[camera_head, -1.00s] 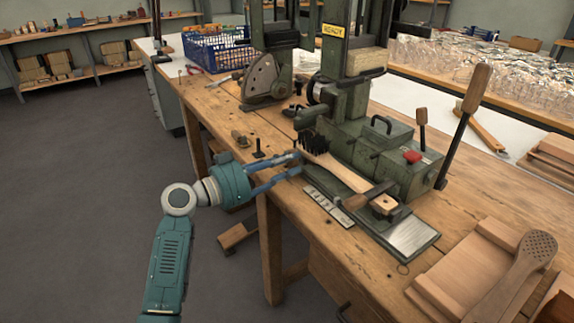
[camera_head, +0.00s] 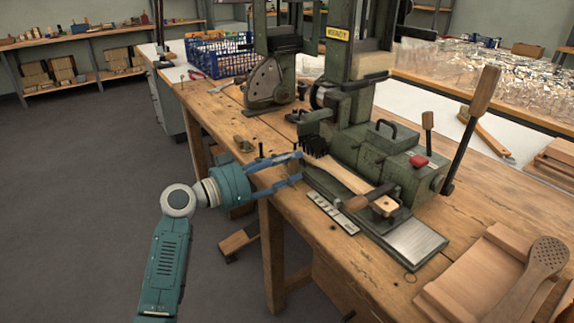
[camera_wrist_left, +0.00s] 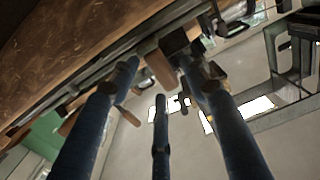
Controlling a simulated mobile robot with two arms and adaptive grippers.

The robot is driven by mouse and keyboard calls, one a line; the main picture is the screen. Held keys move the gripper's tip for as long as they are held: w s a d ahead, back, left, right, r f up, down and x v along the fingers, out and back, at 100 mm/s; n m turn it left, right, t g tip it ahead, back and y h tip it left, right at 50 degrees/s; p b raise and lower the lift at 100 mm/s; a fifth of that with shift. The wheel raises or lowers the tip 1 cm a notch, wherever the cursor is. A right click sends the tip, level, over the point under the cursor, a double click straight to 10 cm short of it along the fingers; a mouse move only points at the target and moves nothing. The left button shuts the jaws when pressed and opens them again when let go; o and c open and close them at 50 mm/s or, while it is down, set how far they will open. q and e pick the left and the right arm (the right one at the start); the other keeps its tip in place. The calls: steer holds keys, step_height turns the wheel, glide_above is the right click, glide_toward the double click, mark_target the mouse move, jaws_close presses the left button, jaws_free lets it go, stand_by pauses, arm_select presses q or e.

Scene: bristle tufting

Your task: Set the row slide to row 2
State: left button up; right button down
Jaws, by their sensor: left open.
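The green tufting machine (camera_head: 375,157) stands on the wooden bench. A brush with black bristles (camera_head: 313,146) and a pale wooden handle (camera_head: 345,176) lies along its front bed. A wooden knob (camera_head: 354,203) on a dark bar sits near the handle's end, beside a metal strip (camera_head: 332,213) with marks too small to read. Which part is the row slide, and its row, I cannot tell. My left gripper (camera_head: 297,167) is open and empty, just left of the bristles. In the left wrist view, its fingers (camera_wrist_left: 168,68) spread near a wooden piece (camera_wrist_left: 160,68) and a dark block. My right gripper is out of view.
A tall lever with a wooden handle (camera_head: 482,92) and a red button (camera_head: 418,161) are on the machine's right. A blue crate (camera_head: 220,55) stands at the back. Open floor lies left of the bench.

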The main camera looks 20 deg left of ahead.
arm_select(q)
steer(key=shift+s, duration=0.1)
steer(key=v, duration=1.2)
